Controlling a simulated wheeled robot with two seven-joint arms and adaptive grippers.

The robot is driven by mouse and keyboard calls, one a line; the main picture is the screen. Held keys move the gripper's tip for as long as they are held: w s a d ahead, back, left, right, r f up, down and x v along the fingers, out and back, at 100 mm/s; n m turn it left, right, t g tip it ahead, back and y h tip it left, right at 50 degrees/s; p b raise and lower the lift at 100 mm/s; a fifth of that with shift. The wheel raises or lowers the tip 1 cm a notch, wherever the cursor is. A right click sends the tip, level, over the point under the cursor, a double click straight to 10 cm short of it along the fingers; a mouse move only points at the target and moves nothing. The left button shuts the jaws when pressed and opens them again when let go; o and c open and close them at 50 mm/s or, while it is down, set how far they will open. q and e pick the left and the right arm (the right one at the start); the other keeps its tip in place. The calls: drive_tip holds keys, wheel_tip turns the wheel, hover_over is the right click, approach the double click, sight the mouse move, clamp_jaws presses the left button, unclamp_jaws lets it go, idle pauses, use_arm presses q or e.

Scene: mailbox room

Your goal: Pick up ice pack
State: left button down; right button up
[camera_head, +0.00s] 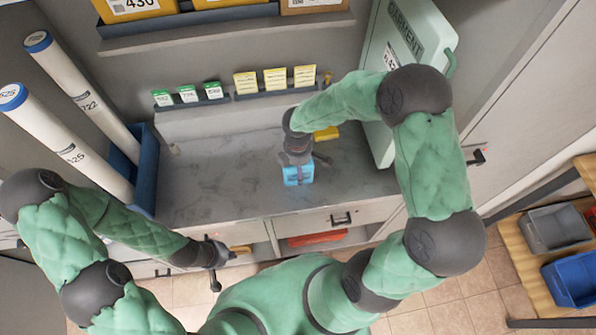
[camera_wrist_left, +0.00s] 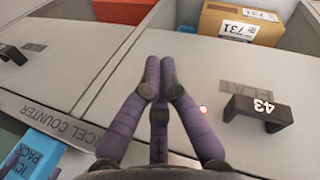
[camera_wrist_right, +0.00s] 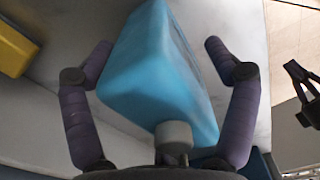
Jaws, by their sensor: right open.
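The blue ice pack (camera_head: 298,176) sits on the grey counter (camera_head: 225,185) near its front edge. It fills the middle of the right wrist view (camera_wrist_right: 150,75), and its labelled side shows at the lower left of the left wrist view (camera_wrist_left: 35,155). My right gripper (camera_head: 301,160) is above the ice pack, open, with one finger on either side of it. In the right wrist view a gap shows beside each fingertip (camera_wrist_right: 158,45). My left gripper (camera_head: 216,275) is low in front of the counter; its fingers (camera_wrist_left: 160,62) are together and empty.
A yellow item (camera_head: 326,133) lies behind the ice pack. Tall white tubes (camera_head: 65,140) stand in a blue bin at the left. The counter left of the ice pack is clear.

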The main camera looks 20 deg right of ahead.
drive_tip(key=shift+r, duration=0.1)
drive_tip(key=c, duration=1.6)
drive_tip(key=shift+o, duration=0.2)
drive_tip(key=shift+r, duration=0.4)
drive_tip(key=s+a+r+p, duration=0.4)
drive_tip(key=s+a+r, duration=0.2)
drive_tip(key=a+r, duration=0.6)
drive_tip(key=w+d+f+m+b, duration=0.4)
drive_tip(key=w+d+f+m, duration=0.4)
drive_tip(key=m, duration=0.6)
drive_tip(key=shift+w+d+f+m, duration=0.15)
drive_tip(key=shift+w+d+m, duration=0.25)
drive_tip(key=shift+w+d, duration=0.5)
